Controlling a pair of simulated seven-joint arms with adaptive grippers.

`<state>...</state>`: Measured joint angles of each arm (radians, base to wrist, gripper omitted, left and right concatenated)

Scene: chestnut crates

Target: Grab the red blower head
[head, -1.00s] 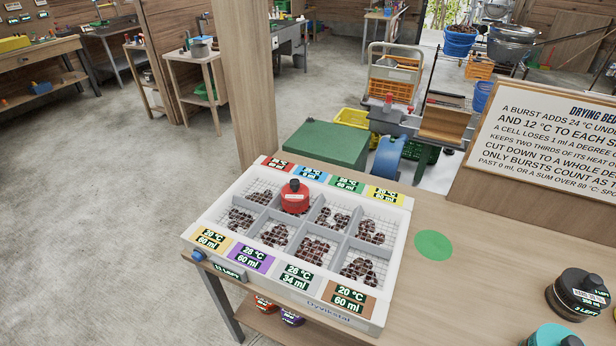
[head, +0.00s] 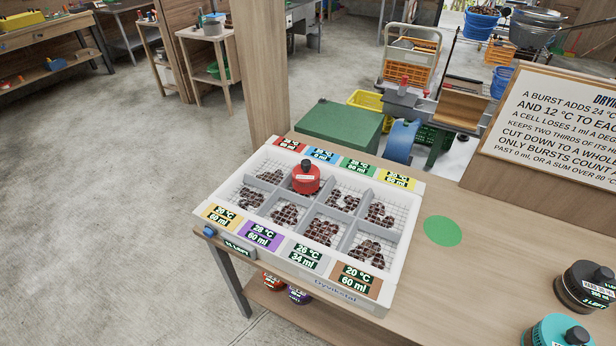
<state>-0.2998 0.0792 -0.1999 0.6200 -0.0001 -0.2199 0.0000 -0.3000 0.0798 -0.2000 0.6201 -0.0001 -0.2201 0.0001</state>
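The red blower head (head: 306,178), a round red body with a black knob on top and a pale label, stands upright in the white crate (head: 392,290). It sits in the back row, second compartment from the left, and hides most of what lies under it. Neither of my grippers shows in the head view.
The crate's other compartments hold chestnuts, with coloured labels along its rims. A green disc (head: 443,231) lies on the table (head: 480,270) right of the crate. A black canister (head: 583,288) and a teal one (head: 556,331) stand at the right. A sign (head: 560,130) stands behind.

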